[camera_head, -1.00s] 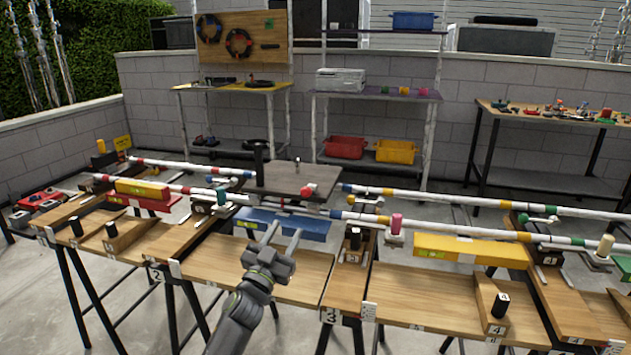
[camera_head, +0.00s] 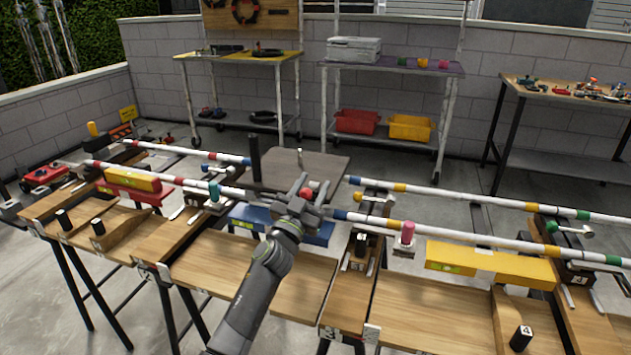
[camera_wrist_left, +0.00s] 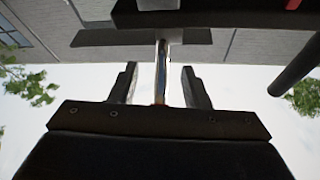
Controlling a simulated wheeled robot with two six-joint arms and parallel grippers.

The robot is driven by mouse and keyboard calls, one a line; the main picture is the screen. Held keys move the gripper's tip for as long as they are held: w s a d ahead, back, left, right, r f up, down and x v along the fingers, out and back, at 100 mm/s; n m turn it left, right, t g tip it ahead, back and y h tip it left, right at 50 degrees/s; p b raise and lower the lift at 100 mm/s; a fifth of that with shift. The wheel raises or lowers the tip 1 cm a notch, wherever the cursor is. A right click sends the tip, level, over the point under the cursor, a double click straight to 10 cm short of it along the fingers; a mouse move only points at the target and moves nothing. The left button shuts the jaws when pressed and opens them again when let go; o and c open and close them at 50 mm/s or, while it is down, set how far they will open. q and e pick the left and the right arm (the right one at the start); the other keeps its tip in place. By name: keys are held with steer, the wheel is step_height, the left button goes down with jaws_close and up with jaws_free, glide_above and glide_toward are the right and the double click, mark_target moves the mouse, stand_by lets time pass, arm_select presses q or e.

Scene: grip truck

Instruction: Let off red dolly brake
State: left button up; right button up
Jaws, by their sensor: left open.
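The dolly (camera_head: 290,170) is a dark flat platform on the striped rails, with a black post (camera_head: 254,158) and a short upright metal pin. A red knob (camera_head: 306,193) shows at its near edge, partly behind my left gripper (camera_head: 312,184). The left gripper is open at this near edge. In the left wrist view, its two fingers (camera_wrist_left: 159,82) stand on either side of a shiny metal rod (camera_wrist_left: 160,62), which runs up to a dark slab. A bit of red (camera_wrist_left: 293,4) shows at the top edge there. Contact with the rod cannot be told. My right gripper is out of view.
A blue beam (camera_head: 315,232) lies under the gripper, and a yellow beam (camera_head: 490,263) lies to the right. Wooden benches (camera_head: 440,310) fill the foreground.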

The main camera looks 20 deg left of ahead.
arm_select(q)
jaws_close()
stand_by(0.3)
steer(key=shift+r, duration=0.15)
